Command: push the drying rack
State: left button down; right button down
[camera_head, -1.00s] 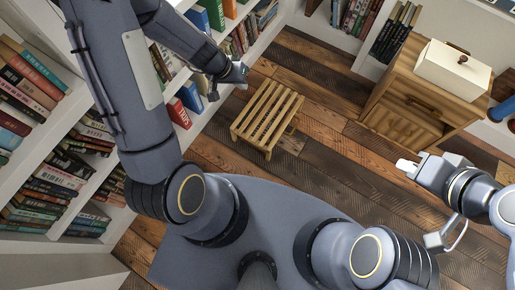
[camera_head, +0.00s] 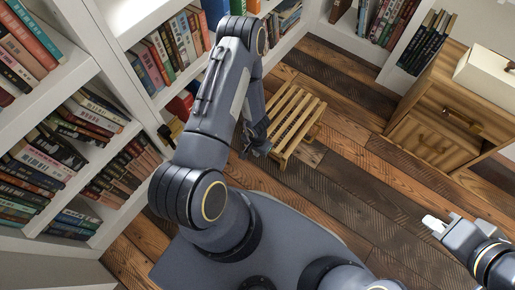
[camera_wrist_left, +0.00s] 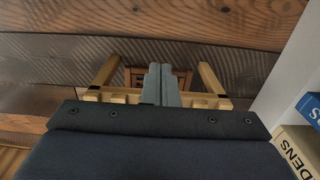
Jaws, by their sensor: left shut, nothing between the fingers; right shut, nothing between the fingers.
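The drying rack (camera_head: 297,118) is a small wooden slatted stand on the plank floor, upright in front of the bookshelf. My left gripper (camera_head: 261,146) is low at the rack's near left side, with the forearm coming down over the rack's left part. In the left wrist view the shut, empty fingers (camera_wrist_left: 161,86) point between two wooden legs of the rack (camera_wrist_left: 211,78). I cannot tell whether they touch the rack. My right gripper (camera_head: 432,224) is shut and empty above the floor at the right, well away from the rack.
A bookshelf (camera_head: 120,55) full of books runs along the left and back. A wooden cabinet (camera_head: 440,120) with a white box (camera_head: 488,75) on top stands at the right. Plank floor (camera_head: 350,170) is clear between the rack and the cabinet.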

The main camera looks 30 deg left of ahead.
pick_arm(q)
jog(key=shift+w+d+f+b, duration=0.1)
jog(key=shift+w+f+b, duration=0.1)
jog(key=shift+w+f, duration=0.7)
jog(key=shift+w+d+f+b, duration=0.15)
jog(key=shift+w+f, duration=0.5)
jog(key=shift+w, duration=0.45)
jog(key=shift+a, duration=0.1)
